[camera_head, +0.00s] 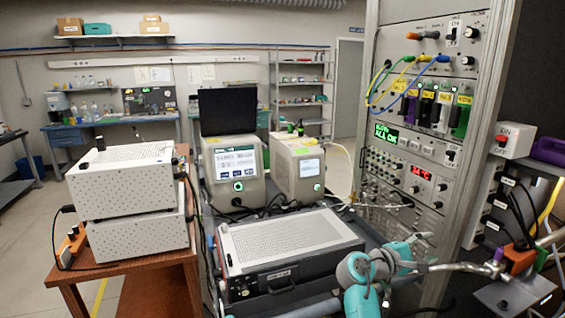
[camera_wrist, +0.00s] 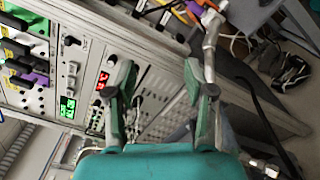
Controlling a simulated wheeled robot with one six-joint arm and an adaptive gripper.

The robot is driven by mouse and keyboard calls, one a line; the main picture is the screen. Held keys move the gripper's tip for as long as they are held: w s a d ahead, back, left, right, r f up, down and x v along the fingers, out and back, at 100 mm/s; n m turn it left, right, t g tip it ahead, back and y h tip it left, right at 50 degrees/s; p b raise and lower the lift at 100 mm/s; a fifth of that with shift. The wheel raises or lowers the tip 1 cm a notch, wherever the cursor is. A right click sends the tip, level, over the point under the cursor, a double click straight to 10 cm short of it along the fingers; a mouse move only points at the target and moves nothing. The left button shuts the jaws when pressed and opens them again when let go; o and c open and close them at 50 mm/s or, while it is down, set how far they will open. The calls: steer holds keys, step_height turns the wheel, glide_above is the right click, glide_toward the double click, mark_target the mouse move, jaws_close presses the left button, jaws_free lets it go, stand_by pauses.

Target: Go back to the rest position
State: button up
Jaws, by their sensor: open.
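My gripper (camera_wrist: 161,90) shows in the wrist view with its two dark green fingers apart and nothing between them. Behind the fingers, the wrist view shows the face of the instrument rack (camera_wrist: 85,68), tilted, with green and red displays. In the head view, my teal arm is at the lower right, in front of the rack (camera_head: 372,60) and beside the grey box with a perforated lid (camera_head: 290,238). The fingers are too small to make out clearly in the head view.
Two white perforated boxes (camera_head: 125,180) are stacked on a wooden table (camera_head: 150,275) at left. Two instruments with screens (camera_head: 236,165) stand at the centre. A metal pipe (camera_wrist: 210,45) and cables are close to the fingers. Open floor (camera_head: 30,255) lies at far left.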

steer(key=s+a+f+n+t+y, duration=0.15)
steer(key=s+f, duration=0.25)
steer(key=f, duration=0.4)
steer(key=s+a+f+t+y, duration=0.2)
steer(key=s+f+y, duration=0.1)
steer(key=f, duration=0.4)
steer(key=s+a+f+n+t+y, duration=0.15)
steer(key=s+f, duration=0.25)
steer(key=f, duration=0.4)
steer(key=s+a+f+m+t+y, duration=0.1)
steer(key=s+a+f+y, duration=0.2)
steer(key=s+f, duration=0.35)
steer(key=s+a+f+m+y, duration=0.1)
steer(key=s+a+f+y, duration=0.25)
steer(key=s, duration=0.55)
steer(key=s+a+r+m+t+y, duration=0.1)
steer(key=s+a+m+y, duration=0.15)
steer(key=s, duration=0.75)
steer(key=s+a+r+m+y, duration=0.15)
steer(key=s+a, duration=0.25)
steer(key=s, duration=0.6)
steer(key=s+a+r+m+t, duration=0.1)
steer(key=s+r+m, duration=0.6)
steer(key=s+r, duration=0.5)
steer(key=shift+s+r+t, duration=0.3)
steer(key=shift+s+r, duration=0.1)
steer(key=shift+r, duration=0.1)
